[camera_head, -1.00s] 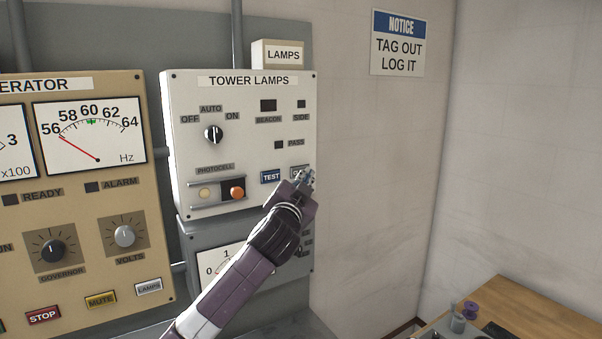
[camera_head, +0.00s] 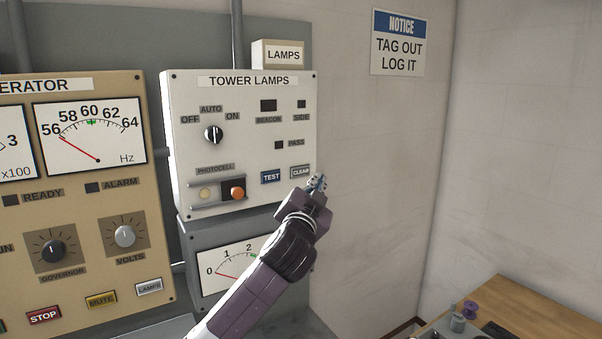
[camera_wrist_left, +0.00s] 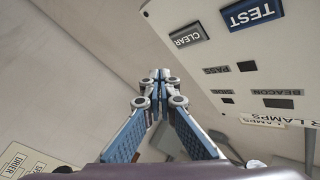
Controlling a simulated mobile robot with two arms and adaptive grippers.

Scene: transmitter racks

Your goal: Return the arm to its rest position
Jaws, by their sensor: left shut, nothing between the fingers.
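My left gripper (camera_head: 317,183) is at the lower right edge of the white TOWER LAMPS panel (camera_head: 255,120). It is shut and empty. Its fingertips, together in the left wrist view (camera_wrist_left: 161,75), are apart from the CLEAR button (camera_head: 300,171), which is now uncovered in the head view and also shows in the left wrist view (camera_wrist_left: 188,36). The blue TEST button (camera_head: 270,177) is left of it. My left arm comes up from the bottom of the head view and covers part of a lower meter panel (camera_head: 230,262). My right gripper does not show.
The tan generator panel (camera_head: 80,190) is at the left. A NOTICE sign (camera_head: 398,42) hangs on the wall. The space between panel and desk is open.

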